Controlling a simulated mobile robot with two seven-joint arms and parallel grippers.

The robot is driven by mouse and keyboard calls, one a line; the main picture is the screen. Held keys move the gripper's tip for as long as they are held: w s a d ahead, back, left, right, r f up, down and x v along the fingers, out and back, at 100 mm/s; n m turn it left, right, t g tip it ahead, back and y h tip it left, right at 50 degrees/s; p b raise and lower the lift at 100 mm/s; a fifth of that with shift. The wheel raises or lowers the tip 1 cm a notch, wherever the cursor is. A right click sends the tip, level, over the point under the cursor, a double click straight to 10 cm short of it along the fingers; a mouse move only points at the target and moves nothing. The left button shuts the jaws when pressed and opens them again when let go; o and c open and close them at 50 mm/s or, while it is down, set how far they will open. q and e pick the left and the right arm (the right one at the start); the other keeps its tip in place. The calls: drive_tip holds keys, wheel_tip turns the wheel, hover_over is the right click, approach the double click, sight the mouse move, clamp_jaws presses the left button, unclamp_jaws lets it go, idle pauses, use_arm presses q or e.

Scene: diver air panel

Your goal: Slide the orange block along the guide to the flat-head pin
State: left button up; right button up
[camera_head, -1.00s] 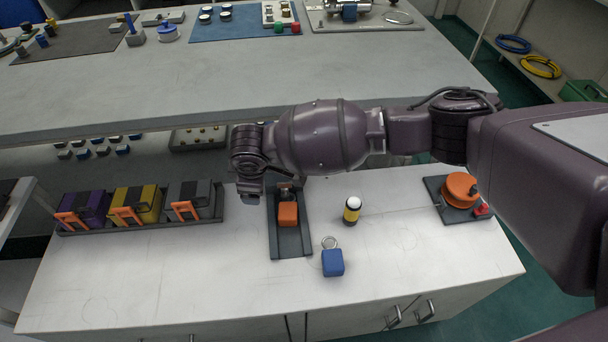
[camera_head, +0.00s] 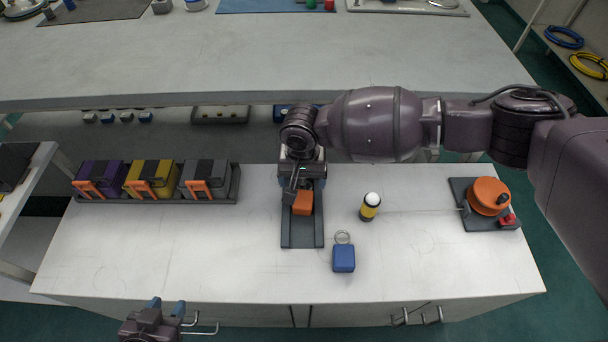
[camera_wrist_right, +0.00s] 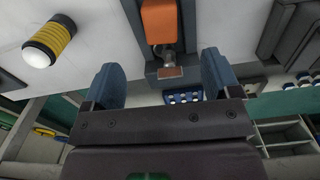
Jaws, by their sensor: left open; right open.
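The orange block (camera_head: 303,202) sits in the dark grey guide (camera_head: 302,241) on the white counter. The block also shows at the top of the right wrist view (camera_wrist_right: 160,20). Next to it there is a short metallic piece (camera_wrist_right: 168,57); I cannot tell whether it is the flat-head pin. My right gripper (camera_head: 301,182) is over the back part of the guide, behind the block, and hides that end in the head view. In the wrist view its blue fingers are apart (camera_wrist_right: 162,74), with nothing gripped. My left gripper (camera_head: 166,307) is open and empty at the bottom left.
A yellow-and-black white-topped cylinder (camera_head: 370,206) and a blue block with a ring (camera_head: 344,258) stand right of the guide. A rack (camera_head: 236,188) of purple, yellow and grey units is to the left. An orange round knob (camera_head: 489,196) is at the right.

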sight(303, 201)
drive_tip(key=shift+m, duration=0.4)
drive_tip(key=shift+f, duration=0.15)
wheel_tip(303, 201, down, 9)
drive_tip(key=b, duration=0.3)
drive_tip(key=shift+f, duration=0.4)
drive_tip(key=shift+f+b, duration=0.35)
drive_tip(key=shift+f, duration=0.05)
use_arm(q)
wheel_tip(303, 201, down, 3)
drive_tip(key=shift+s+f+g, duration=0.15)
drive_tip(key=shift+g, duration=0.15)
drive_tip(key=shift+s, duration=0.1)
